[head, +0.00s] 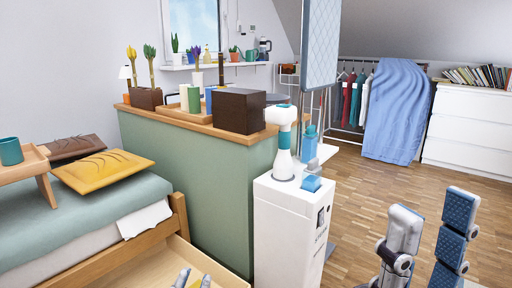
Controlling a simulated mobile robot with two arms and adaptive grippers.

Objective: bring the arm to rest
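The tips of my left gripper (191,281) show at the bottom edge, over or in the open wooden drawer (150,272) under the bed. A small yellow patch shows beside the tips; I cannot tell whether it is a held thing or part of the gripper. My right gripper (428,235) is at the lower right, its fingers pointing up with blue pads. Its fingers are apart, with only floor seen between them.
The bed (80,220) with a yellow cushion (104,171) is at the left. A green partition (190,190) and a white cabinet (285,235) with a white-and-teal device stand between my grippers. A white dresser (470,130) is at the back right. The wooden floor (365,195) before it is clear.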

